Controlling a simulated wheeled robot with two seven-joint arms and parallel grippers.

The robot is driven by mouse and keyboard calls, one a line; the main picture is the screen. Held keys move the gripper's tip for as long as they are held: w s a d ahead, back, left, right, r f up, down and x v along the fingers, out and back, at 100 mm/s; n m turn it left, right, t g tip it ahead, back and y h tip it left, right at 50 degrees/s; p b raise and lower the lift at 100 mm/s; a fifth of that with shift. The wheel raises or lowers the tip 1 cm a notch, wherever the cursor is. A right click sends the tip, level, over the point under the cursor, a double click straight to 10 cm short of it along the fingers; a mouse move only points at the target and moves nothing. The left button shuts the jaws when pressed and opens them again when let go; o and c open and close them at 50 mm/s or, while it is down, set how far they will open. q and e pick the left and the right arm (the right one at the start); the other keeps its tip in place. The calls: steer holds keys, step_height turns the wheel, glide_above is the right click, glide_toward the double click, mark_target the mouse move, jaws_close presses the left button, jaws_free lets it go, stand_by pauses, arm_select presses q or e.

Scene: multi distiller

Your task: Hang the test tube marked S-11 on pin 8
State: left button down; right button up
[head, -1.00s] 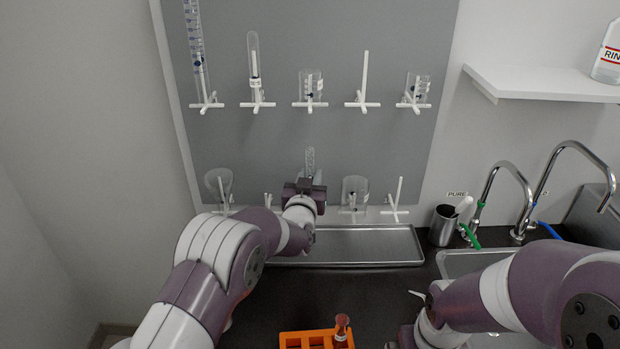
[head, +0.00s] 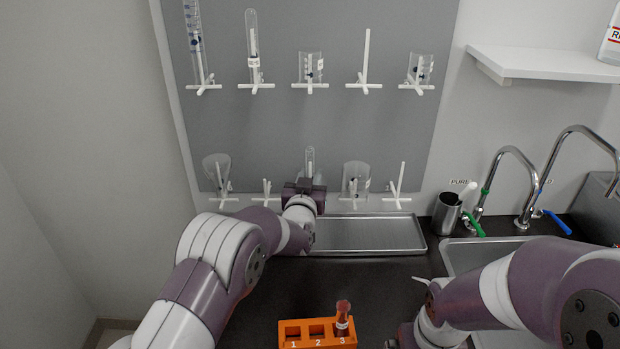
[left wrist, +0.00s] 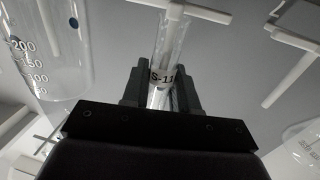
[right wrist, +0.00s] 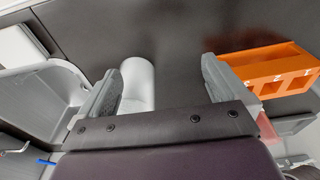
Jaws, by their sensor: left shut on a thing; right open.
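The clear test tube marked S-11 (left wrist: 160,76) stands upright in my left gripper (left wrist: 163,90), which is shut on it. In the head view the tube (head: 310,160) shows above my left gripper (head: 306,184), at the third place of the lower pin row. In the left wrist view a white pin (left wrist: 174,12) overlaps the tube's far end. I cannot tell whether the pin is inside the tube. The gripper hides that place's base in the head view, and no pin numbers are readable. My right gripper (right wrist: 158,78) is open and empty, low over the dark counter.
On the grey pegboard (head: 300,125), a flask (head: 216,168) and a beaker (head: 356,176) hang in the lower row. Two lower pins (head: 266,188) (head: 399,182) are bare. A metal tray (head: 368,234) lies below. An orange rack (head: 318,331) holds a tube with reddish contents (head: 342,318).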

arm_select(q)
steer(key=c, duration=0.8)
jaws_free()
arm_select(e)
step_height(320, 180, down, 2)
steer(key=shift+f+b, duration=0.1)
steer(key=shift+b, duration=1)
arm_select(q)
steer(key=s, duration=0.4)
steer(key=s+a, duration=0.1)
steer(key=s, duration=0.3)
steer(key=s+a, duration=0.1)
steer(key=s, duration=0.3)
steer(key=shift+s, duration=0.3)
steer(key=s+r+p, duration=0.3)
steer(key=s, duration=0.2)
steer(key=s+r+p, duration=0.3)
steer(key=s, duration=0.3)
steer(key=s+r+p, duration=0.3)
steer(key=s+r, duration=0.1)
steer(key=s, duration=0.2)
arm_select(e)
step_height(320, 180, up, 9)
